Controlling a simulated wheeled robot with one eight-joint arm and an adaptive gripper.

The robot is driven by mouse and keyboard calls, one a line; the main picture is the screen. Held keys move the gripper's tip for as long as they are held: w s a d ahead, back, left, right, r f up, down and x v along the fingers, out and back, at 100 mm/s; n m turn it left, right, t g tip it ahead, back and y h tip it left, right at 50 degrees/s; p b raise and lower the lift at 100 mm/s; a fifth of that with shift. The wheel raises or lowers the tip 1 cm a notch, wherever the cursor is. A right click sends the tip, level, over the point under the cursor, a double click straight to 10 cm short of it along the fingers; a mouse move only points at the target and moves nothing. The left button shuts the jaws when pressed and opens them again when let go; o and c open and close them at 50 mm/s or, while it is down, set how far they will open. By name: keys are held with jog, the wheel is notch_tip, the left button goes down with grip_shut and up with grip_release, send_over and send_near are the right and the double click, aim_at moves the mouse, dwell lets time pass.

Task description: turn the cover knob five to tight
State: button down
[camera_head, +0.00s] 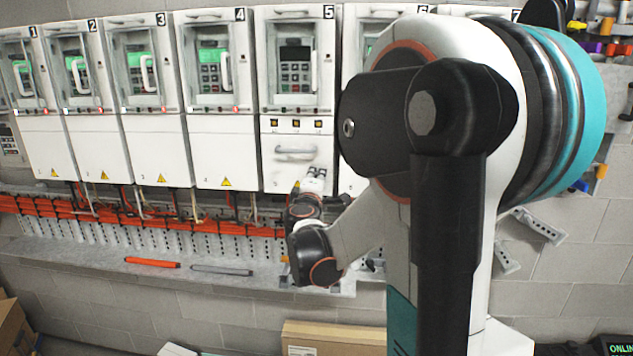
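Drive five (288,98) is the white cabinet with the number 5 at its top right, in the upper middle of the head view. Its lower cover (275,170) carries a grey horizontal handle (295,150), with a row of small dark and orange parts above it. My gripper (316,171) is at the lower right of this cover, in front of or touching it; I cannot tell which. The cover knob cannot be made out; it may be behind my gripper. The fingers are too small to show whether they are open or shut.
Drives one to four stand in a row to the left. My own arm blocks most of the drives to the right. Below runs an orange cable duct (140,212) above a grey ledge (80,255) with an orange tool (152,262) and a grey tool (222,270). A cardboard box (335,335) is below.

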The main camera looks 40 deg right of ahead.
jog(key=shift+m, duration=0.6)
jog(key=c, duration=1.3)
grip_release()
jog(key=shift+c, duration=0.2)
jog(key=shift+a, duration=0.1)
jog(key=v, duration=1.2)
jog(key=shift+s, duration=0.15)
